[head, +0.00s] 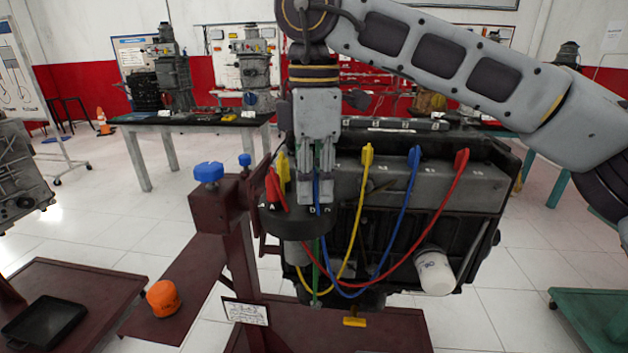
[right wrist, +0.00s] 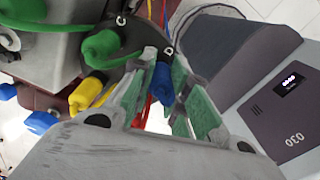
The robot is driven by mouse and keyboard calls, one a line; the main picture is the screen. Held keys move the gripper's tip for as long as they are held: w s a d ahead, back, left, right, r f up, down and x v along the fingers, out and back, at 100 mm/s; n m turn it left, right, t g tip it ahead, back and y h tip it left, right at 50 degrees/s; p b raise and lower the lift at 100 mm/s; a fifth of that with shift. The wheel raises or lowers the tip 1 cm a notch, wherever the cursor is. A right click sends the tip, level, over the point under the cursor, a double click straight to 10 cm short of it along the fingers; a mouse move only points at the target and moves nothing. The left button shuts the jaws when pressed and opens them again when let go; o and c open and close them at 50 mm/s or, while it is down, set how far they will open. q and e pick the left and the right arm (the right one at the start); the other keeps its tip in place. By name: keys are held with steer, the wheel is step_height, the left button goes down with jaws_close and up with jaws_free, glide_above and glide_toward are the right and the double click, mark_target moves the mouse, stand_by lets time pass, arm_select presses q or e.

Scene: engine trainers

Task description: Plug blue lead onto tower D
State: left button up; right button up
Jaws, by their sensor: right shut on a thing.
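My right gripper (head: 316,200) points down over the dark round cap (head: 290,226), which carries the letters A, D and C. In the right wrist view, the green-padded fingers (right wrist: 160,92) are closed around the blue boot (right wrist: 162,84) of the blue lead (head: 402,215). The boot is beside the letter D at the cap's edge (right wrist: 168,58). Whether it is seated on tower D is hidden. A green boot (right wrist: 103,46) sits near the letter C and a yellow boot (right wrist: 88,88) stands beside it. A red boot (head: 276,190) is near letter A. My left gripper is out of view.
The far ends of the yellow (head: 367,156), blue (head: 415,157) and red (head: 461,162) leads stand on the engine (head: 480,190). The leads hang in loops below the cap. A maroon stand (head: 238,240) with blue knobs (head: 208,172) is close on the left.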

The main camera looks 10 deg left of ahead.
steer(key=shift+f, duration=0.15)
steer(key=o, duration=0.9)
steer(key=shift+r, duration=5.95)
